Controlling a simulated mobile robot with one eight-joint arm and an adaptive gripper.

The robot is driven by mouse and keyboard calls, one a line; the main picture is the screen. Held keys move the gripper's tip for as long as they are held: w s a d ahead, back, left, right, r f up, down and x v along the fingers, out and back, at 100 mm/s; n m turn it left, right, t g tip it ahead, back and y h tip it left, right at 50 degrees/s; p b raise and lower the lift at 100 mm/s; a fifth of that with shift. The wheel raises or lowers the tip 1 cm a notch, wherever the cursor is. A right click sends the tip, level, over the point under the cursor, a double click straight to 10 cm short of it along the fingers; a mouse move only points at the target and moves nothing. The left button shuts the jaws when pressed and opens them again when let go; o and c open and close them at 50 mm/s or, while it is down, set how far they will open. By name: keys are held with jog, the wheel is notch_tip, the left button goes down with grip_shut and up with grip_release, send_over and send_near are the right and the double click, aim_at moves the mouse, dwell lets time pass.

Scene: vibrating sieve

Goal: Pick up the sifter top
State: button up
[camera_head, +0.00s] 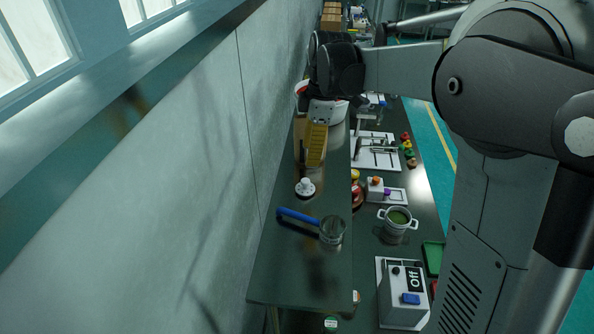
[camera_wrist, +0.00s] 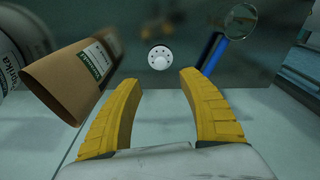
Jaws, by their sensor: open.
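The sifter top is a small white round cap with holes. It sits on the dark metal shelf (camera_head: 285,270), left of centre in the head view (camera_head: 305,186) and at upper middle in the wrist view (camera_wrist: 159,57). My gripper has yellow ribbed fingers (camera_wrist: 160,80); they are apart, with nothing between them. In the wrist view the sifter top shows beyond the gap between the fingertips, not touched. In the head view my gripper (camera_head: 316,148) is behind the sifter top, farther along the shelf.
A brown labelled carton (camera_wrist: 70,80) and a white container (camera_wrist: 20,42) are left of my fingers. A wall runs along the left; a lower bench with a pot (camera_head: 398,222) is right.

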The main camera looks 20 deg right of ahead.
aim_at(305, 180)
jog(key=f, duration=0.5)
jog(key=shift+s+a+p, duration=0.2)
jog(key=shift+a+p, duration=0.1)
jog(key=shift+p, duration=0.05)
jog(key=f, duration=0.1)
jog(key=f+p, duration=0.1)
jog(key=f, duration=0.3)
jog(key=shift+w+a+f, duration=0.15)
jog(key=shift+w+a, duration=0.1)
jog(key=shift+a, duration=0.05)
jog(key=c, duration=0.9)
